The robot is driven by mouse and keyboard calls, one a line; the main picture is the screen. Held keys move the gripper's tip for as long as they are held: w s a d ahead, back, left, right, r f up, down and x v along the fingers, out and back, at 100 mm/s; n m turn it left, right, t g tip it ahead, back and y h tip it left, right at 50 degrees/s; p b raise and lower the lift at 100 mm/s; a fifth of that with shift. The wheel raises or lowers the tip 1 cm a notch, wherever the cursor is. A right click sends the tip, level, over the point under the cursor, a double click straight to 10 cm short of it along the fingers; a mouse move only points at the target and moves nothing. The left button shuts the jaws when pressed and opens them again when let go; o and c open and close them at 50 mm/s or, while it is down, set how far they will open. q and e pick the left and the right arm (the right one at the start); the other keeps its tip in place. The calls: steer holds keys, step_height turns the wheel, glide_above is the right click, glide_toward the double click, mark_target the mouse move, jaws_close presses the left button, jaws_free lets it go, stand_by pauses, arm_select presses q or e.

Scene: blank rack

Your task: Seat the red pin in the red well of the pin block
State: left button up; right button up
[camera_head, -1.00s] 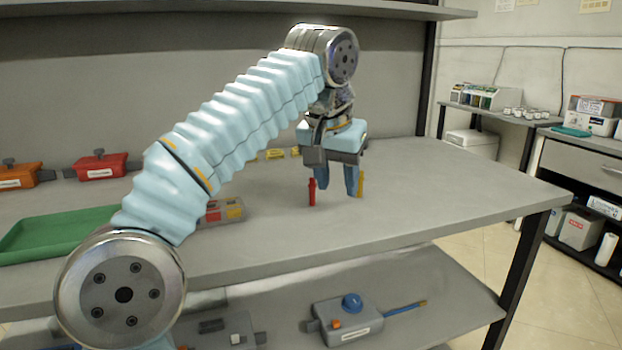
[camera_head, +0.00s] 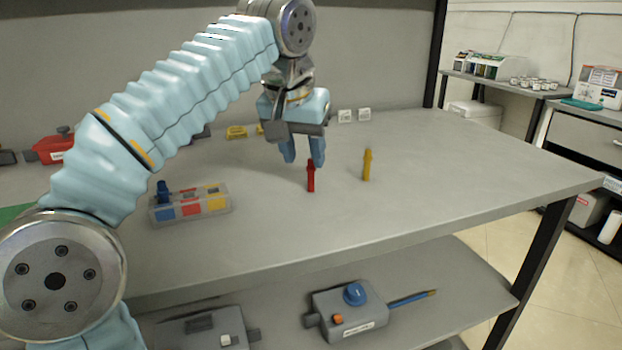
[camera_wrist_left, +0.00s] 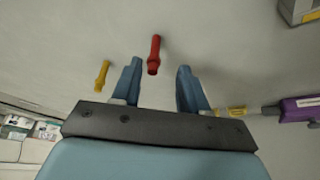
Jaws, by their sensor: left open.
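The red pin (camera_head: 311,176) stands upright on the table, and it also shows in the left wrist view (camera_wrist_left: 154,55). My left gripper (camera_head: 303,161) is open and empty, its fingers pointing down, above and just behind the red pin. In the left wrist view the red pin appears between and beyond the two spread fingertips (camera_wrist_left: 160,70). The pin block (camera_head: 190,205) sits on the table to the left, with blue, red and yellow marked sections; a blue pin (camera_head: 163,191) stands at its blue end. My right gripper is not in view.
A yellow pin (camera_head: 367,164) stands upright to the right of the red pin. A red box (camera_head: 53,148) and small yellow (camera_head: 236,132) and white (camera_head: 345,115) pieces lie along the back. The table's right side is clear.

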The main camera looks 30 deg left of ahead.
mark_target(310, 166)
arm_select(q)
steer(key=x, duration=0.3)
steer(key=d+b+x, duration=0.1)
steer(key=x, duration=0.1)
steer(key=shift+a+f, duration=0.1)
steer(key=shift+f, duration=0.1)
steer(key=shift+c, duration=0.3)
jaws_close()
